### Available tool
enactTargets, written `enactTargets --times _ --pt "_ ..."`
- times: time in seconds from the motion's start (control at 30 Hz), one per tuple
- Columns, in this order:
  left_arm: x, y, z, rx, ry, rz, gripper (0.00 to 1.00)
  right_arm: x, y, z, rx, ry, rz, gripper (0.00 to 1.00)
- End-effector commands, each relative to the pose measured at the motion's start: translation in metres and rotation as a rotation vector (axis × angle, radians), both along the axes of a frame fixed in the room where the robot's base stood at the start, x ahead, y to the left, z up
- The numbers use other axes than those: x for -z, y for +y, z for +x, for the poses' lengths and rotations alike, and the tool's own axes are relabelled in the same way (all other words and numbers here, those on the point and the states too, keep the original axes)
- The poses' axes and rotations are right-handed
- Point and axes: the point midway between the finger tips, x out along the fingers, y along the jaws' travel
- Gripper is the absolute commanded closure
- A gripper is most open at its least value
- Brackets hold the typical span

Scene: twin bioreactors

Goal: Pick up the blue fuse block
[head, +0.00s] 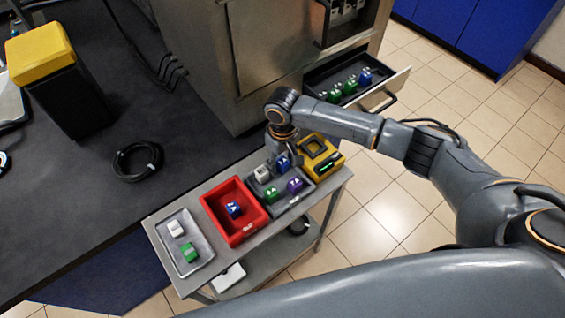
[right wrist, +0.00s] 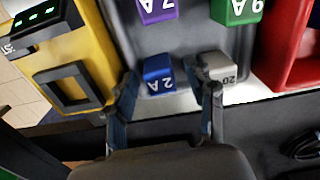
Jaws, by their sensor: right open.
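A blue fuse block (head: 283,162) marked "2 A" stands in the dark grey tray (head: 272,208) on the cart, with a white-grey block (head: 262,174), a green block (head: 271,194) and a purple block (head: 294,185). My right gripper (head: 281,146) is above the tray's far end. In the right wrist view its open fingers (right wrist: 166,98) straddle the blue block (right wrist: 157,72). The grey block (right wrist: 217,70), marked "20", lies close to the right-hand finger. Whether they touch is unclear. Another blue block (head: 233,209) lies in the red bin. My left gripper is out of view.
The red bin (head: 245,238) and a light grey tray (head: 165,243) with a white and a green block share the cart. A yellow device (head: 322,154) stands beside the dark tray. Behind, an open drawer (head: 388,92) holds green and blue blocks.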

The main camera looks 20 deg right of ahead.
Motion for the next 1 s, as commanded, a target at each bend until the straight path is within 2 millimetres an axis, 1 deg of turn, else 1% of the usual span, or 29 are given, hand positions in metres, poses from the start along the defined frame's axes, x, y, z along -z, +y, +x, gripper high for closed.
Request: enactTargets --times 0.03,0.17,0.2,0.27,0.3,0.43,0.6,0.8,0.87,0.97,1.0 --pt "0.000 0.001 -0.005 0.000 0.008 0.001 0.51 0.000 0.000 0.000 0.000 0.000 0.000 0.45" --pt "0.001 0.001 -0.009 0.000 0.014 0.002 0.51 0.000 0.000 0.000 0.000 0.000 0.000 0.45" --pt "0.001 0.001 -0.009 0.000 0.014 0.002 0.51 0.000 0.000 0.000 0.000 0.000 0.000 0.53" --pt "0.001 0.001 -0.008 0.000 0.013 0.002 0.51 0.000 0.000 0.000 0.000 0.000 0.000 0.66" --pt "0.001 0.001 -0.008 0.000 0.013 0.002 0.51 0.000 0.000 0.000 0.000 0.000 0.000 0.74" --pt "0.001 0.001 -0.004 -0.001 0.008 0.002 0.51 0.000 0.000 0.000 0.000 -0.001 0.000 1.00" --pt "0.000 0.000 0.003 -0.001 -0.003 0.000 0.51 0.000 0.000 0.000 0.000 -0.001 0.000 1.00" --pt "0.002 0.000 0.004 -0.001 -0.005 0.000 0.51 -0.002 0.000 0.001 0.001 -0.002 0.001 1.00" --pt "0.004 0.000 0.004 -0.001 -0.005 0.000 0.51 -0.005 0.000 0.001 0.001 -0.002 0.002 1.00" --pt "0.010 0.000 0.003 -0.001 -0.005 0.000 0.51 -0.015 0.000 0.001 0.001 -0.005 0.002 1.00" --pt "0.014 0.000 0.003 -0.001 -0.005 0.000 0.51 -0.021 0.000 0.002 0.000 -0.005 0.003 1.00"
